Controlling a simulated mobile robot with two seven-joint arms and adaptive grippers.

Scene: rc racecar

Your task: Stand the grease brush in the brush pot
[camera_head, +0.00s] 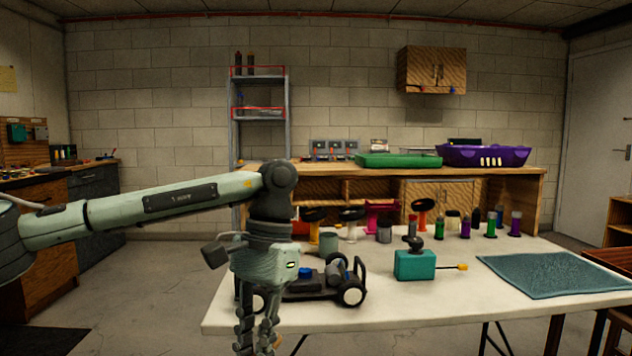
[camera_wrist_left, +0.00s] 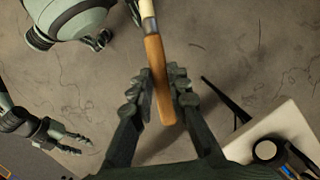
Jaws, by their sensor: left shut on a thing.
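My left gripper (camera_head: 258,338) hangs beside the table's left front edge, in front of the toy car. The left wrist view shows its fingers (camera_wrist_left: 160,92) shut on the grease brush (camera_wrist_left: 158,80). The brush has an orange-brown wooden handle, a metal band and a pale end at the picture's top. It is held clear of the floor. The brush pot is not certain: a grey-green cup (camera_head: 328,243) and a grey cup (camera_head: 384,233) stand on the table. My right gripper (camera_wrist_left: 68,140) shows small in the left wrist view, fingers apart and empty.
The white table (camera_head: 430,300) carries a black car (camera_head: 318,284) near the left gripper, a teal box (camera_head: 414,265), a teal mat (camera_head: 556,274) and several colored bottles and stands along its back. The front middle is clear.

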